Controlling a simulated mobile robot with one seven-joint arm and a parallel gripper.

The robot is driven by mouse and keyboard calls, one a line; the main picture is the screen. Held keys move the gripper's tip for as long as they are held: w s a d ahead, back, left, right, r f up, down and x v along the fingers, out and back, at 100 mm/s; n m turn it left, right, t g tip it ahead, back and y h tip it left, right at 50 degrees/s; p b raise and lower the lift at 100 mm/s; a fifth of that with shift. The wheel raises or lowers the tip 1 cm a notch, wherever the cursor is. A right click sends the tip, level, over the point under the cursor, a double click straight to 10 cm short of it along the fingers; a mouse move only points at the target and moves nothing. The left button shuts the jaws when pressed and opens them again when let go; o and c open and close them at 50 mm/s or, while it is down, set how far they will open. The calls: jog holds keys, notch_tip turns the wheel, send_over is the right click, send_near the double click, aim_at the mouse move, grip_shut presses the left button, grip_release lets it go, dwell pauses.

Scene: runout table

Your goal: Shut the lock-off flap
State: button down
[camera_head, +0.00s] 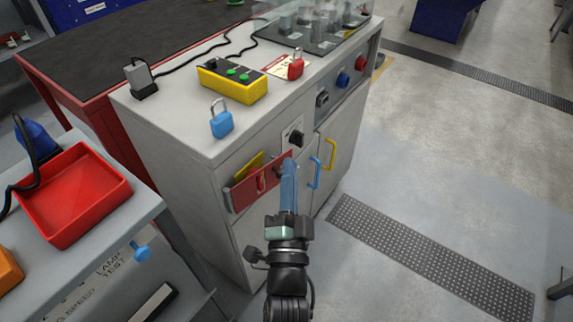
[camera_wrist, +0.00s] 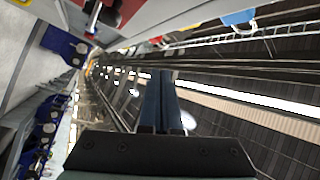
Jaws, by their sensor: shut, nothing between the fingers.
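A red flap (camera_head: 246,191) with a small red catch on its face is on the front of the grey cabinet, and a yellow piece (camera_head: 249,165) shows above and behind it. I cannot tell for sure how far it stands open. My gripper (camera_head: 289,165) has its blue fingers together and empty, pointing up at the right end of the flap and covering part of it. Whether they touch it cannot be told. In the wrist view my closed fingers (camera_wrist: 167,78) point away from the camera, and the flap is not clearly visible.
A black switch (camera_head: 296,138) sits above the flap. Blue (camera_head: 314,173) and yellow (camera_head: 330,154) door handles are just right of my gripper. A blue padlock (camera_head: 221,123), a red padlock (camera_head: 295,67) and a yellow button box (camera_head: 232,83) stand on top.

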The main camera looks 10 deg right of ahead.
aim_at(269, 185)
jog(key=s+f+m+g+p, duration=0.4)
jog(key=s+f+m, duration=0.15)
jog(key=s, duration=0.55)
jog(key=w+f+p, duration=0.1)
jog(key=w+p, duration=0.2)
jog(key=w, duration=1)
jog(key=shift+a, duration=0.15)
jog(key=shift+f, duration=0.1)
jog(key=shift+w+a, duration=0.25)
jog(key=shift+w, duration=1)
